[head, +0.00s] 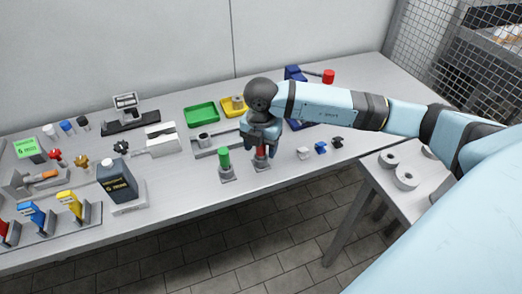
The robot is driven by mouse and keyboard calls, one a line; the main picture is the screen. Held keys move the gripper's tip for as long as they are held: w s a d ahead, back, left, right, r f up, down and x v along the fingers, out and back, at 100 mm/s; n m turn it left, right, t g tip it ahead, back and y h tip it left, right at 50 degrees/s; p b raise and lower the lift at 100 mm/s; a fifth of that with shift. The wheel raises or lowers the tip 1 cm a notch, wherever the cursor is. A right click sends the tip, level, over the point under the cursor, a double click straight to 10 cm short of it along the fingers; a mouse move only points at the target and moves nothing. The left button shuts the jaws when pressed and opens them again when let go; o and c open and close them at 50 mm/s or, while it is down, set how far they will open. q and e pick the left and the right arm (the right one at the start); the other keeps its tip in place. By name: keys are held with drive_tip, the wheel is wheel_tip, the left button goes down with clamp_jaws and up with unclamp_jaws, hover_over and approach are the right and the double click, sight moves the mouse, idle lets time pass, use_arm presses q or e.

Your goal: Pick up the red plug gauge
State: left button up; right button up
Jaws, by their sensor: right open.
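The red plug gauge (261,158) stands upright in a small grey stand near the front edge of the table. My right gripper (261,146) points down over it, with its fingers around or just in front of its upper part, so the top is hidden. The jaws are open, and I cannot tell whether they touch the gauge. My left gripper is not in view.
A green plug gauge (224,159) stands in its own stand just left of the red one. Small white, blue and black pieces (320,147) lie to the right. A green tray (201,112) and a yellow tray (232,107) are behind. A black bottle (117,179) stands further left.

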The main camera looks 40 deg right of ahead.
drive_tip(key=shift+f, duration=0.3)
drive_tip(key=c, duration=0.9)
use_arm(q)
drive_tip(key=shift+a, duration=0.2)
use_arm(e)
drive_tip(key=shift+r, duration=0.15)
